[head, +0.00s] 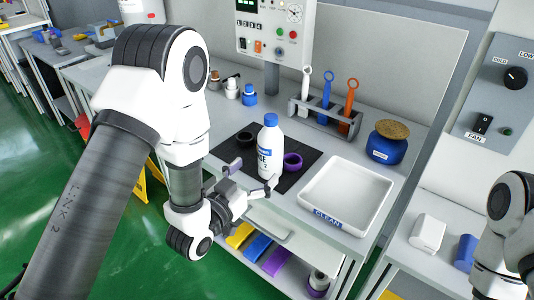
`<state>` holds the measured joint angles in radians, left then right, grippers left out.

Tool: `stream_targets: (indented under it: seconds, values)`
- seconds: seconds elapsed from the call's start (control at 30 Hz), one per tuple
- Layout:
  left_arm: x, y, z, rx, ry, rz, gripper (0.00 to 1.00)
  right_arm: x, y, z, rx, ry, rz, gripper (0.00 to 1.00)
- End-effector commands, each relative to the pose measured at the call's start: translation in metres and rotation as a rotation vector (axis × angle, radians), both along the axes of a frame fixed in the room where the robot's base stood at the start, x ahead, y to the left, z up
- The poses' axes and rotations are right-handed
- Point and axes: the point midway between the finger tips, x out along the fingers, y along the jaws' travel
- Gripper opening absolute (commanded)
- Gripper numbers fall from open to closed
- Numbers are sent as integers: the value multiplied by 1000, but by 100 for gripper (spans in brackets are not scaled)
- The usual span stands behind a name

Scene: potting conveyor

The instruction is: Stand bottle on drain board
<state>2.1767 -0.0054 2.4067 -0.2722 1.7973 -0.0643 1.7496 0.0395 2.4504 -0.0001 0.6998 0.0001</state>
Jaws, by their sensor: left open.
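I cannot tell whether this mat is the drain board. A white shallow tray (377,189) labelled CLEAN sits to its right and is empty. My left gripper (254,174) is open in front of the bottle, at the bench's front edge, its fingers pointing toward the bottle's lower part. I cannot tell whether a finger touches it. My right gripper is out of view; only part of my right arm shows at the right edge.
A purple ring (292,161) and a black ring (245,139) lie on the mat beside the bottle. Behind are a rack (325,117) with three upright tools and a blue jar (385,144) with a cork-coloured top. Small capped bottles (249,95) stand at back left.

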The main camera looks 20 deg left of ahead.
Motion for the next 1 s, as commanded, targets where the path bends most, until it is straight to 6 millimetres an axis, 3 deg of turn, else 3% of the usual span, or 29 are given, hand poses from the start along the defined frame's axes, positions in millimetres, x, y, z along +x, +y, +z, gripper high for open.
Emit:
stream_targets:
  seconds: [0.4, 0.63, 0.9, 1.0]
  values:
    - [62, -13, 4, 1, 2, -1, 92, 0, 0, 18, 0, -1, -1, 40]
    - [66, -14, 3, 0, 3, 0, 92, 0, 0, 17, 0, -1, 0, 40]
    - [65, -14, 3, -1, 4, 0, 1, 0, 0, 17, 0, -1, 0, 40]
    - [66, -14, 4, -1, 1, 0, 0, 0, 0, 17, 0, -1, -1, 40]
